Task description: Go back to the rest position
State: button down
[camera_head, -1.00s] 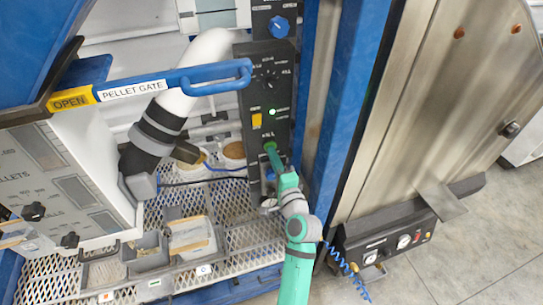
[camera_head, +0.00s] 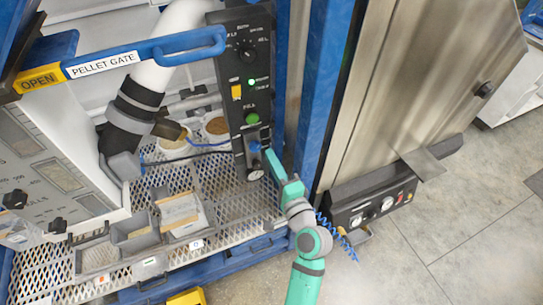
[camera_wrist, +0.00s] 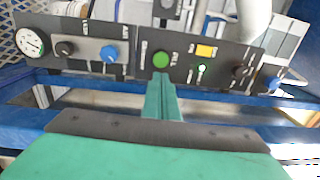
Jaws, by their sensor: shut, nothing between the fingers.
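My gripper (camera_head: 270,153) is shut and empty, in front of the lower part of the black control panel (camera_head: 232,50). In the wrist view its closed green fingers (camera_wrist: 160,80) point at the panel, just below the round green button (camera_wrist: 160,60) in the picture. In the head view this green button (camera_head: 252,118) is in plain sight, and the fingertips stand apart from it, below and to its right. A small green light (camera_head: 251,82) is lit above the button, beside a yellow switch (camera_head: 236,91).
A blue post (camera_head: 322,90) and a steel cabinet (camera_head: 400,80) stand to the right of my arm. A blue pellet gate handle (camera_head: 185,43) crosses the upper left. Grey bins (camera_head: 137,245) sit on a mesh shelf (camera_head: 235,205). The floor at right is clear.

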jog(key=shift+f, duration=0.1)
dwell(0.3)
jog(key=s+f+n+g+h, duration=0.2)
jog(key=s+f+n+h, duration=0.35)
jog(key=s+f, duration=1.15)
jog(key=s+a+r+n, duration=0.2)
jog(key=s+r+n, duration=0.1)
jog(key=s, duration=0.7)
jog(key=s+a+r+n, duration=0.2)
jog(key=s+n, duration=0.4)
jog(key=s, duration=0.4)
jog(key=shift+s+a+r, duration=0.2)
jog(key=shift+a+r, duration=0.15)
jog(key=shift+r, duration=0.2)
jog(key=shift+w+a, duration=0.1)
